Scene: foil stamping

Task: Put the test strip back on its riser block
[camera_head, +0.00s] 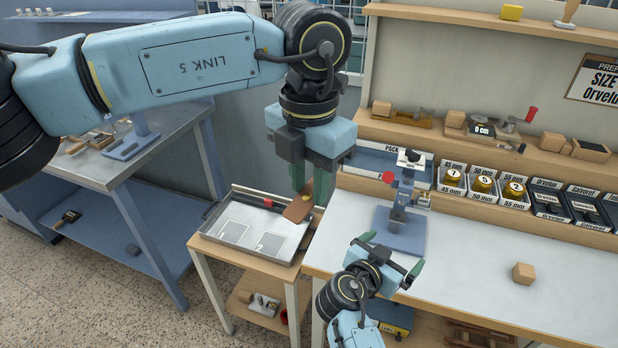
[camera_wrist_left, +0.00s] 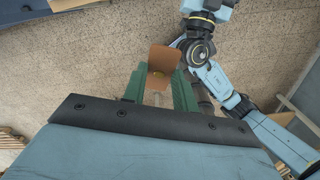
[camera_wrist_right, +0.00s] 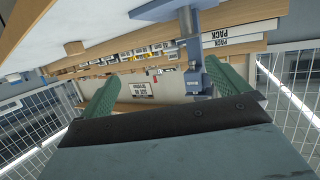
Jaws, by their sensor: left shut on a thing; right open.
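A brown test strip (camera_head: 297,210) with a small gold spot hangs from my left gripper (camera_head: 314,188), tilted, above the right side of a shallow tray. The left gripper is shut on it. In the left wrist view the strip (camera_wrist_left: 160,60) sticks out beyond the green fingers (camera_wrist_left: 158,90). A small wooden block (camera_head: 523,273) stands on the white bench top at the right; I cannot tell whether it is the riser block. My right gripper (camera_head: 389,254) is open and empty near the bench's front left edge; its spread fingers (camera_wrist_right: 158,90) show in the right wrist view.
The tray (camera_head: 208,236) with two pale rectangles lies on a low wooden side table. A blue stamping press (camera_head: 400,238) with a red knob stands on the bench beside the right gripper. Labelled bins (camera_head: 483,187) line the bench's back. The bench top around the block is clear.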

